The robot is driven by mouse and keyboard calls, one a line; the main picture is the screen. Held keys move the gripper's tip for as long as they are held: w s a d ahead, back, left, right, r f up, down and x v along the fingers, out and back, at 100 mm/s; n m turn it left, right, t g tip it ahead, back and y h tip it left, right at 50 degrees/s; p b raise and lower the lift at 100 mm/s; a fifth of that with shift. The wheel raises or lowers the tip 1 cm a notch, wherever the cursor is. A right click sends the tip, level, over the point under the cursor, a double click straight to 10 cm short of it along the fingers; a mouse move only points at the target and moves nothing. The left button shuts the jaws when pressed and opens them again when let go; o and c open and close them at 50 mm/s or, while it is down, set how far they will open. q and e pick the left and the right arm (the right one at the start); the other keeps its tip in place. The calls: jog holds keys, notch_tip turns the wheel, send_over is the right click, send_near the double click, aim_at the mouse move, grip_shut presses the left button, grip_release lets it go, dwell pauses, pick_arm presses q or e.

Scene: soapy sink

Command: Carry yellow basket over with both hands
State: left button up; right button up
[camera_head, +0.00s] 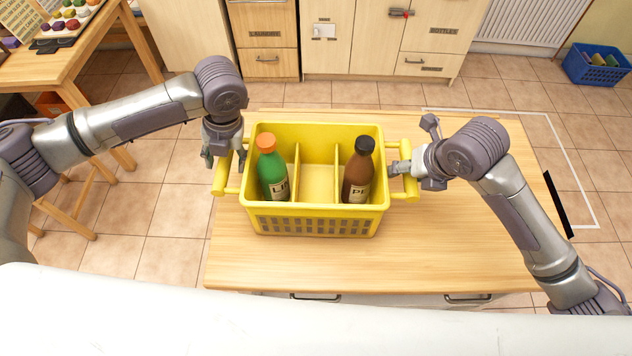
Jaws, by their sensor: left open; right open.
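The yellow basket (310,222) stands upright on the wooden counter, with dividers making three compartments. A green bottle with an orange cap (273,175) stands in its left compartment. A brown bottle with a black cap (357,176) stands in its right compartment; the middle one is empty. My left gripper (224,158) is open at the basket's left handle (221,175), its fingers pointing down by the bar. My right gripper (400,170) is open at the right handle (411,186), fingers pointing left. Whether either gripper touches its handle I cannot tell.
The wooden counter (350,262) has free room in front of the basket and to its right. Cabinets (350,40) stand across the tiled floor. A wooden table (70,60) is at the upper left. A blue crate (597,68) sits at the far right.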

pick_arm(q)
grip_shut()
pick_arm(e)
grip_shut()
pick_arm(q)
jog(key=shift+w+r, duration=0.1)
jog(key=shift+r, duration=0.05)
pick_arm(e)
jog(key=shift+w+r, duration=0.1)
jog(key=shift+r, duration=0.05)
